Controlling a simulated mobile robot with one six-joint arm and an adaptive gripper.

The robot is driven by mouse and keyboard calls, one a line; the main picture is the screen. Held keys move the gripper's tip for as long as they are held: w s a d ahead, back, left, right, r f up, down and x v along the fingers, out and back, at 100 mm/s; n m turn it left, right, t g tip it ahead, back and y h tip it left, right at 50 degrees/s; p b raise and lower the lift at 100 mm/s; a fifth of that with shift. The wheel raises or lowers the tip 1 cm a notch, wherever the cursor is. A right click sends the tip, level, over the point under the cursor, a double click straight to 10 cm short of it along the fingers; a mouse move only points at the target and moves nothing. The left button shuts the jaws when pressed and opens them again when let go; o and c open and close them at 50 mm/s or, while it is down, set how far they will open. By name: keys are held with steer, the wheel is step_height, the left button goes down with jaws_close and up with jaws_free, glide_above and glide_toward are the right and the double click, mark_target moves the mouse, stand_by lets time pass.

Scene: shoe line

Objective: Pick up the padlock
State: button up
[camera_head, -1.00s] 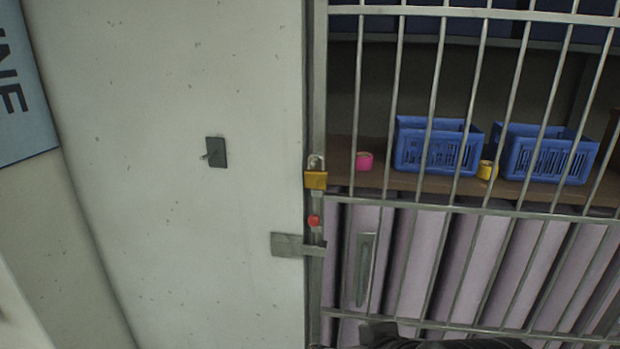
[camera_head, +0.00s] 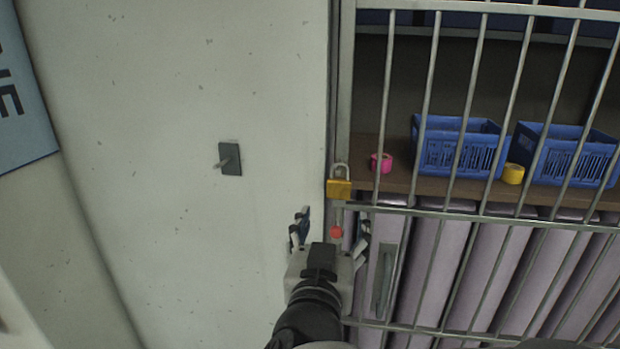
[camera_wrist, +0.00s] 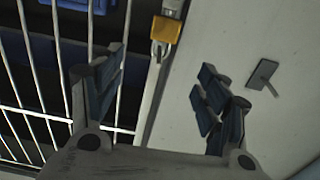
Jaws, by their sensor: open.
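A brass padlock (camera_head: 339,188) with a silver shackle hangs at the edge of the barred gate, beside the wall. It also shows in the wrist view (camera_wrist: 165,30), near the top, beyond the space between my fingers. My gripper (camera_head: 333,228) is open and empty, just below the padlock in the head view and apart from it. In the wrist view my gripper (camera_wrist: 160,90) has its two fingers spread wide, with the gate's edge post between them.
The barred gate (camera_head: 437,85) stands on the right, with blue crates (camera_head: 462,148), pink tape (camera_head: 381,162) and yellow tape (camera_head: 513,173) on a shelf behind it. A red knob (camera_head: 337,232) sits below the padlock.

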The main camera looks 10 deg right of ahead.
steer(key=w+p, duration=0.2)
glide_toward(339, 184)
steer(key=x, duration=0.2)
steer(key=shift+b+x, duration=0.75)
steer(key=shift+x, duration=2.65)
steer(key=shift+c, duration=0.4)
steer(key=c, duration=1.2)
